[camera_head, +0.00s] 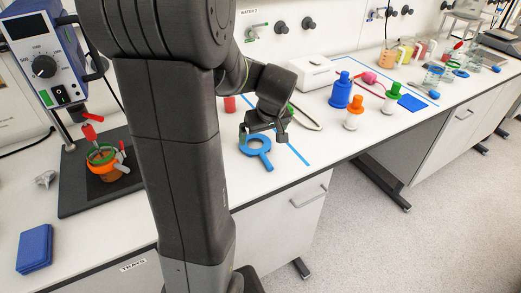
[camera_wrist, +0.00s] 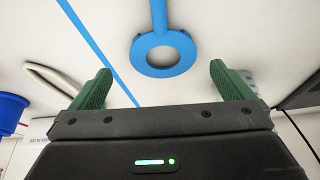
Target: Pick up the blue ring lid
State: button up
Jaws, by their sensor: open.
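The blue ring lid (camera_head: 257,147) lies flat on the white bench, with a round ring and a straight handle. In the wrist view the ring (camera_wrist: 140,57) shows beyond my fingertips, roughly centred between them, its handle pointing to the top edge. My gripper (camera_head: 264,133) is just above and beside the ring in the head view. In the wrist view my gripper (camera_wrist: 161,85) has its two green fingers wide apart with nothing between them. I cannot tell the exact height of the fingers over the bench.
A blue tape line (camera_head: 298,154) runs beside the ring. An orange pot (camera_head: 106,163) stands on a dark plate at left. The bench's front edge is close.

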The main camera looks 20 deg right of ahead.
aim_at(256, 148)
jog(key=shift+w+p+x, duration=0.2)
jog(key=shift+p+x, duration=0.25)
jog(key=shift+x, duration=2.85)
jog(key=shift+a+r, duration=0.1)
jog(key=c, duration=0.8)
